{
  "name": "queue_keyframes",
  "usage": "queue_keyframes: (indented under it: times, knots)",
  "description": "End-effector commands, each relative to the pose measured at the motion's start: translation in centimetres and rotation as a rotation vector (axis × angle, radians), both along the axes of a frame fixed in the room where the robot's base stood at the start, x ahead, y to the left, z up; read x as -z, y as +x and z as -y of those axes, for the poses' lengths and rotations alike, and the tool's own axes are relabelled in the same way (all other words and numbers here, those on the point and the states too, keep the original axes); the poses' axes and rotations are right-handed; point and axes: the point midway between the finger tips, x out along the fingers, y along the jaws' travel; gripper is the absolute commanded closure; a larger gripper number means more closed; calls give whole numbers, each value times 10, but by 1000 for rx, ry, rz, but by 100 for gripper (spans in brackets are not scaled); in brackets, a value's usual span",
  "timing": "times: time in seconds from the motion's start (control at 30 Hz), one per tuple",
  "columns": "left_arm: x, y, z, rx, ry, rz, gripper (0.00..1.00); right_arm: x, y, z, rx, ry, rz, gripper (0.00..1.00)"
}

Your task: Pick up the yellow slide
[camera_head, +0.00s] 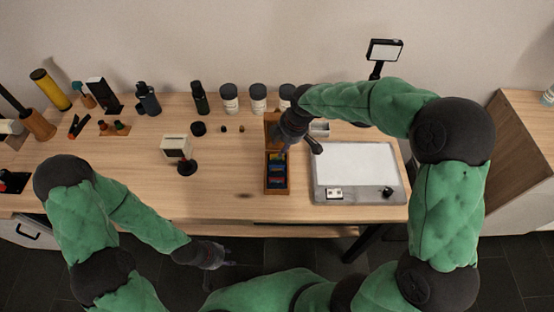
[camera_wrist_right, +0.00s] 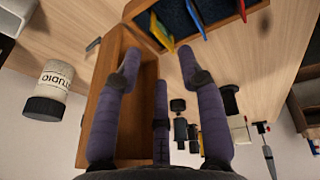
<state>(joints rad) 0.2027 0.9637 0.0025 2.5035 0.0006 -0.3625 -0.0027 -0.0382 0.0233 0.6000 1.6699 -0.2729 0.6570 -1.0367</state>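An open wooden slide box (camera_head: 267,187) stands on the table, with its lid (camera_head: 271,128) raised at the back. Several coloured slides stand in it. A yellow slide edge (camera_wrist_right: 163,36) shows in the right wrist view near the box's rim, beside slides of other colours. In the head view the slides are too small to single out the yellow one surely. My right gripper (camera_head: 288,146) is above the back of the box. In the right wrist view its purple fingers (camera_wrist_right: 160,65) are spread and empty, in front of the lid. My left gripper (camera_head: 222,256) hangs before the table's front edge; its fingers are unclear.
A light panel (camera_head: 355,165) in a grey frame lies right of the box. A small white device (camera_head: 177,149) stands to the left. Jars (camera_head: 229,98) and bottles (camera_head: 200,98) line the back. The table's front middle is mostly clear.

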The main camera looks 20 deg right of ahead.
Motion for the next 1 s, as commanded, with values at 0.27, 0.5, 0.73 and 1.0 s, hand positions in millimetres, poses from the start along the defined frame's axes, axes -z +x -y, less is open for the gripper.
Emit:
queue_keyframes:
  times: [0.27, 0.5, 0.73, 1.0]
  knots:
    - [14, 0, 0, 0, 0, 0, 60, 23, 3, -5, -1, -1, -1, 60]
    - [28, 0, 0, 0, 0, 0, 60, 51, 10, -11, 0, 0, 0, 60]
    - [27, 0, 0, 0, 0, 0, 60, 52, 11, -11, 1, 0, 1, 60]
    - [27, 0, 0, 0, 0, 0, 60, 52, 11, -12, 1, 0, 1, 100]
